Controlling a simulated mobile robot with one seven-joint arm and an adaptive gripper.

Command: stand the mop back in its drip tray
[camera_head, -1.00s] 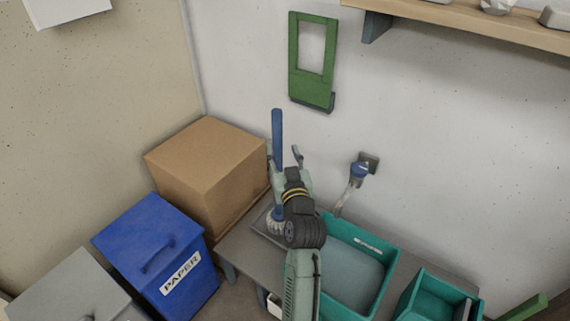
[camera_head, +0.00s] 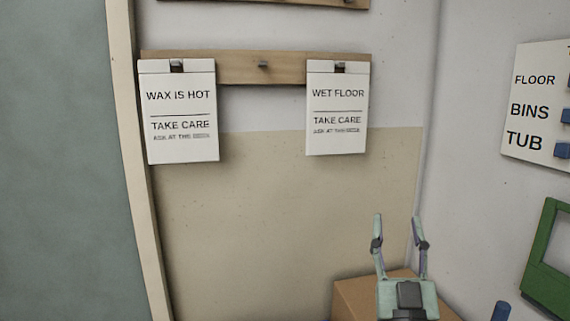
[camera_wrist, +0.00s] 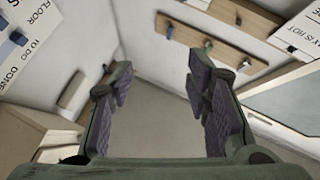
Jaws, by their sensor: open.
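The top of the mop's blue handle (camera_head: 501,311) shows at the bottom edge in the head view, right of my gripper. The rest of the mop and its drip tray are out of view. My gripper (camera_head: 398,232) points up in front of the beige wall panel, with its fingers apart and nothing between them.
A cardboard box (camera_head: 352,293) stands behind my gripper. Two white signs, wax is hot (camera_head: 182,110) and wet floor (camera_head: 337,108), hang on a wooden peg rail (camera_head: 262,68). A labelled board (camera_head: 535,100) and a green frame (camera_head: 545,285) are at right.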

